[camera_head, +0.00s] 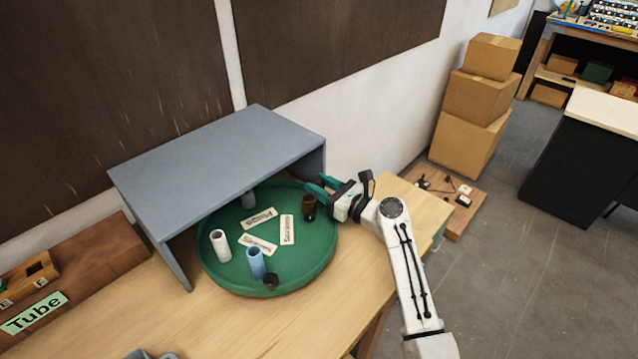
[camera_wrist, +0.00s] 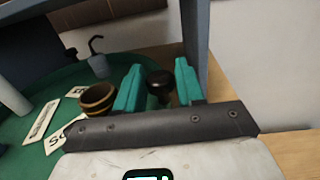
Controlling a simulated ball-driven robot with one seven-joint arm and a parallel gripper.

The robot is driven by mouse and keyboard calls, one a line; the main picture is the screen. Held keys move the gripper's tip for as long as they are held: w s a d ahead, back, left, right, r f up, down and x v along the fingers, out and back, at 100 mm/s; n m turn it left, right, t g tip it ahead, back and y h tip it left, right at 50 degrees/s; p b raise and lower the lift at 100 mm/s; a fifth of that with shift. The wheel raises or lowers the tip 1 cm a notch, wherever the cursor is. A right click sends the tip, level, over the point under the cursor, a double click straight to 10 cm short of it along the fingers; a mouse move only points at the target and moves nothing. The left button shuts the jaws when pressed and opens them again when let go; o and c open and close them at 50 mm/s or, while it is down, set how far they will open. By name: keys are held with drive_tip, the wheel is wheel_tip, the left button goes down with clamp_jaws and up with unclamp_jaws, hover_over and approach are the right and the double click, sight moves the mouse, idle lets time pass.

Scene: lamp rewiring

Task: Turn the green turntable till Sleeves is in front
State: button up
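The green turntable (camera_head: 300,275) sits on the wooden bench, partly under a grey-blue hood. White label cards (camera_head: 287,229) lie on it, their words too small to read; the wrist view shows a card beginning with "S" (camera_wrist: 68,135). On the turntable stand a white tube (camera_head: 220,245), a blue tube (camera_head: 256,263) and a brown cup (camera_head: 309,206), also in the wrist view (camera_wrist: 97,100). A dark knob (camera_head: 270,281) is at its front rim. My gripper (camera_head: 324,185) is at the right rim, its teal fingers (camera_wrist: 159,88) apart on either side of another dark knob (camera_wrist: 160,82); contact is unclear.
The hood (camera_head: 215,155) covers the back of the turntable, its right side wall (camera_wrist: 195,45) close to my fingers. A wooden rack with a "Tube" sign (camera_head: 35,313) is at the left. Bare bench (camera_head: 330,310) lies in front. Boxes (camera_head: 470,140) stand at the right.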

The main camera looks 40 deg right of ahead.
drive_tip(key=shift+w, duration=0.3)
drive_tip(key=shift+c, duration=0.4)
clamp_jaws()
